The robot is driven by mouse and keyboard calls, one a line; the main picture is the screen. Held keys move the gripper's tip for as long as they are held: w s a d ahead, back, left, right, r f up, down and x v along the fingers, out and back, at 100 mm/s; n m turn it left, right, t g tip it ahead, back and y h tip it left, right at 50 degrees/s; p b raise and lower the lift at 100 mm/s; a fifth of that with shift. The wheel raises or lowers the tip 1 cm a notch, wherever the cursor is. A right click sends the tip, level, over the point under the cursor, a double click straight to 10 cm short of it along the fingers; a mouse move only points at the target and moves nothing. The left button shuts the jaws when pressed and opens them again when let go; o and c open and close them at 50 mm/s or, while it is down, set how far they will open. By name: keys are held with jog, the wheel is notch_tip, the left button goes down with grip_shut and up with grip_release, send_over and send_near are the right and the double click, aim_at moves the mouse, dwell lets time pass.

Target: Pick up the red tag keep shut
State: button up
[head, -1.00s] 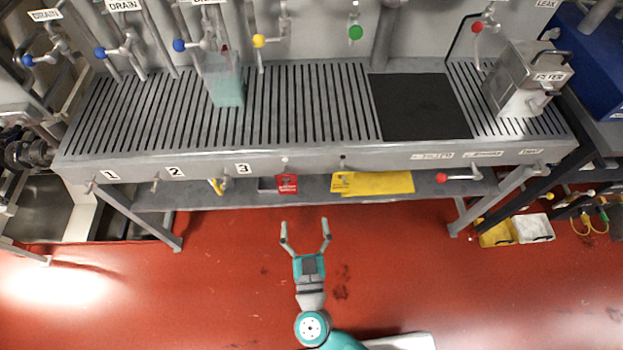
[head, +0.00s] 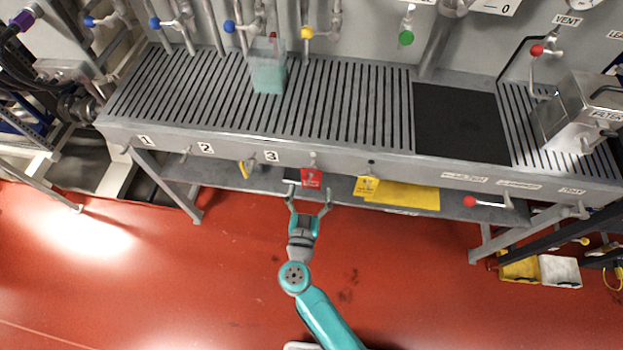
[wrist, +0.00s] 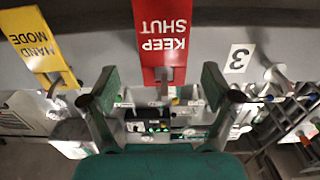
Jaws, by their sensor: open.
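The red KEEP SHUT tag (head: 311,178) hangs from a small hook on the front face of the bench, right of the number 3 label. It also shows in the wrist view (wrist: 162,38), upside down, at the top centre. My gripper (head: 309,192) is open and empty, just in front of and slightly below the tag. In the wrist view its two fingers (wrist: 159,85) stand apart on either side of the tag's hook end, and I see no contact with the tag.
A yellow tag (head: 366,185) hangs right of the red one; its MAND MODE text shows in the wrist view (wrist: 38,42). A yellow sheet (head: 410,197) lies on the lower shelf. The slatted bench top (head: 350,100) overhangs the shelf. Red floor in front is clear.

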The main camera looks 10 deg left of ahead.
jog(key=w, duration=0.4)
jog(key=shift+w+a, duration=0.15)
jog(key=shift+w, duration=0.15)
jog(key=c, duration=1)
jog(key=shift+c, duration=0.2)
